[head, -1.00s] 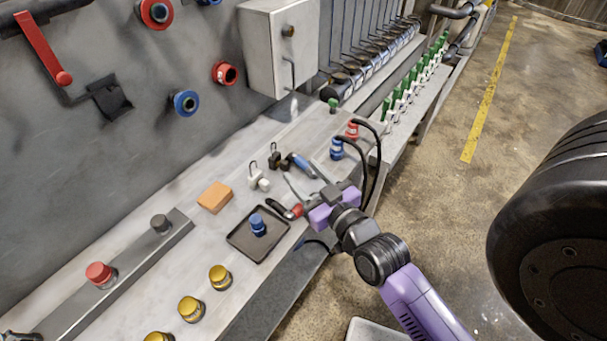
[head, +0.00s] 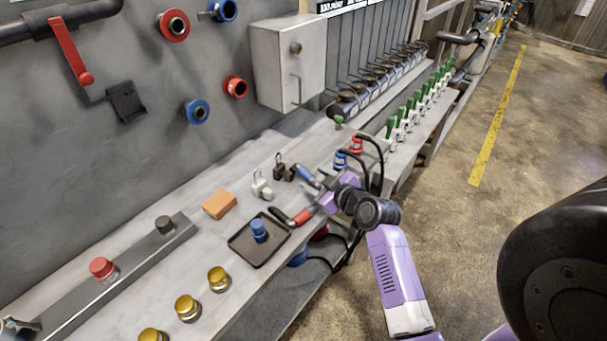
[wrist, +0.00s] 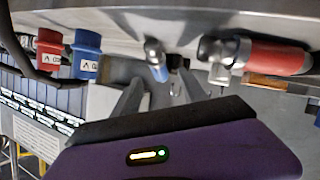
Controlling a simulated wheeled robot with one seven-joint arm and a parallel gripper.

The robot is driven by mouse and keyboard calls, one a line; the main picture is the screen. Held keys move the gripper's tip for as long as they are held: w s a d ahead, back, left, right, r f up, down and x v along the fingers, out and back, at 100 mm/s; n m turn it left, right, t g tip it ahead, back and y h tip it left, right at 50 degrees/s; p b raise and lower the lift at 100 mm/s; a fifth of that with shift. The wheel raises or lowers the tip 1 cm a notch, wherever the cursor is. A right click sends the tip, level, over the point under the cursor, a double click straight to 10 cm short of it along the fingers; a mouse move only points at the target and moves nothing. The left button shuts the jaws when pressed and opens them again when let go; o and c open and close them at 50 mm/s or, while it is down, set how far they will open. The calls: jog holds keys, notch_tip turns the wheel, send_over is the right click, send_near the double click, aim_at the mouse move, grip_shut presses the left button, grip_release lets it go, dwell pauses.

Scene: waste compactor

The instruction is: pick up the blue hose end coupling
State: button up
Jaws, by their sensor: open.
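The blue hose end coupling (head: 341,160) stands at the bench's right edge, beside a red coupling (head: 356,144), with black hoses by them. In the wrist view the blue coupling (wrist: 87,56) is at upper left, with a label, right of the red one (wrist: 49,50). My gripper (head: 324,184) is at the bench edge, just nearer than the blue coupling; its fingertips are hard to make out there. In the wrist view my gripper (wrist: 160,90) is open, with nothing held between its fingers. The blue coupling lies left of the fingers, apart from them.
A blue-handled tool (head: 307,176) and a red-handled tool (head: 303,217) lie close to my gripper. A dark tray (head: 270,250) holds another blue fitting (head: 258,230). Green-topped levers (head: 408,112) line the ledge beyond. Floor on the right is open.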

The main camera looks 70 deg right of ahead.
aim_at(306, 174)
jog(key=shift+p+x, duration=0.65)
jog(key=shift+x, duration=1.95)
jog(key=shift+w+r, duration=0.1)
jog(key=shift+r, duration=0.1)
grip_shut()
